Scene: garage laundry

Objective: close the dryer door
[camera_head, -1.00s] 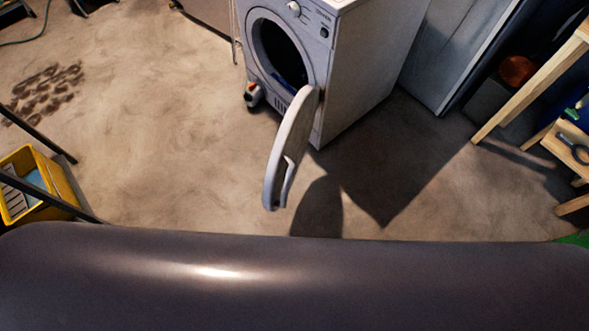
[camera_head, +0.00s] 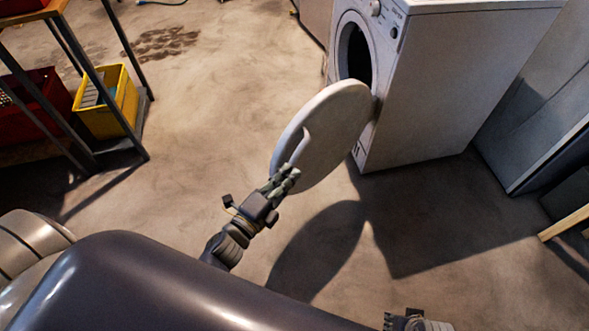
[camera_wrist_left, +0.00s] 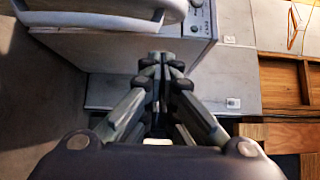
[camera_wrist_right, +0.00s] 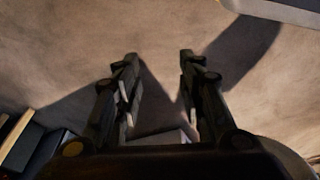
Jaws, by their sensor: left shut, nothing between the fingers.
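The white dryer (camera_head: 470,85) stands at the upper right in the head view. Its round door (camera_head: 335,130) is swung wide open, out from the dark drum opening (camera_head: 355,52). My left gripper (camera_head: 287,178) is shut and empty at the door's lower left edge, near the handle recess; I cannot tell if it touches. In the left wrist view the shut fingers (camera_wrist_left: 164,62) lie below the door (camera_wrist_left: 100,12). My right gripper, partly cut off at the bottom of the head view, is open and empty over the floor in the right wrist view (camera_wrist_right: 158,60).
A grey cabinet (camera_head: 545,130) stands right of the dryer. At left, a dark-legged table (camera_head: 75,60) stands beside a yellow crate (camera_head: 118,115) and a red crate (camera_head: 35,120). The concrete floor (camera_head: 220,90) between table and dryer is clear.

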